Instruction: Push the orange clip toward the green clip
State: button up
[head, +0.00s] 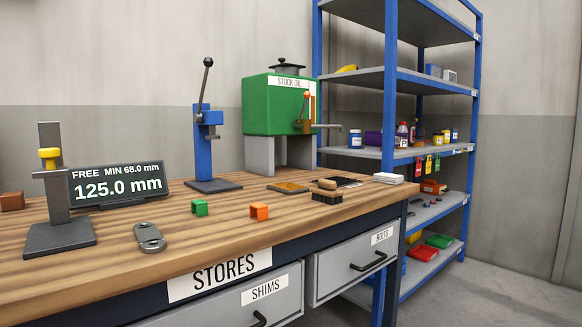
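The orange clip (259,211) stands on the wooden bench near its front edge, above the STORES label. The green clip (199,208) stands on the bench to the left of the orange clip and slightly farther back. Both look like small upside-down U shapes. A clear strip of bench top lies between them, and they are apart. My gripper is not in view.
A grey metal link (149,237) lies left of the clips. A gauge stand (59,200) and a display (117,184) reading 125.0 mm are farther left. A blue press (206,150) stands behind. A brush (327,193) lies to the right.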

aim_at(259, 210)
jog(key=i+l+u, duration=0.15)
jog(key=i+l, duration=0.6)
jog(key=l, duration=0.15)
